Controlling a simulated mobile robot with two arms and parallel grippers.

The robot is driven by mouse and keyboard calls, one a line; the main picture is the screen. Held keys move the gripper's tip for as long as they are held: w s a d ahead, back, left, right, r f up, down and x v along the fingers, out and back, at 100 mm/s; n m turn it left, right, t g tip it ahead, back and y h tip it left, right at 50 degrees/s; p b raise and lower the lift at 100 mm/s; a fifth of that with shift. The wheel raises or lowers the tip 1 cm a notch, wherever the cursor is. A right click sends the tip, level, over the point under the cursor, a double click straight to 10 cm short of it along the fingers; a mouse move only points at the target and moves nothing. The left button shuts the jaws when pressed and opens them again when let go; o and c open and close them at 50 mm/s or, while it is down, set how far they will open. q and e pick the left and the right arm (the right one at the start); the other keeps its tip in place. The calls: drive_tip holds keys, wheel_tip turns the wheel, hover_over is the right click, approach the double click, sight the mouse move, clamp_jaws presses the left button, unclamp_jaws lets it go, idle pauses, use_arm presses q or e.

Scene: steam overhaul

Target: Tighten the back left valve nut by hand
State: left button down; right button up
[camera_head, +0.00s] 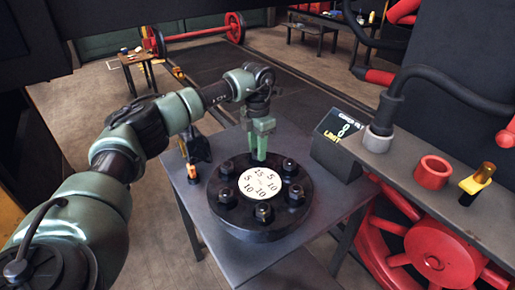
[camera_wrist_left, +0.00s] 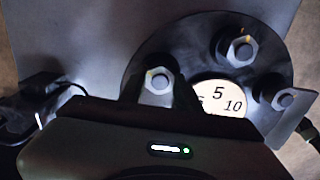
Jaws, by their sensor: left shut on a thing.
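The round black valve cover (camera_head: 261,229) lies on a grey table, with a white dial plate (camera_head: 260,184) at its centre. Dark nuts on studs ring the dial, including one at the back left (camera_head: 227,169) and one at the back right (camera_head: 289,167). My left gripper (camera_head: 260,156) points down at the cover's back edge, between these two, and hides what it holds in the head view. In the left wrist view a hex nut (camera_wrist_left: 159,81) sits between the gripper's dark fingers, which are shut on it. Another nut (camera_wrist_left: 240,49) shows apart from the fingers. My right gripper is not visible.
A black box with a lit display (camera_head: 341,131) stands at the table's right. A grey bench at right holds a red ring (camera_head: 433,172) and a yellow-and-brown part (camera_head: 478,180). A dark tool stand (camera_head: 194,150) is at the table's left edge.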

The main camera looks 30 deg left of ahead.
use_arm(q)
drive_tip(key=c, duration=1)
unclamp_jaws()
drive_tip(key=shift+r, duration=0.1)
wheel_tip(320, 180, up, 8)
drive_tip(key=shift+f+b, duration=0.1)
drive_tip(key=shift+b, duration=0.6)
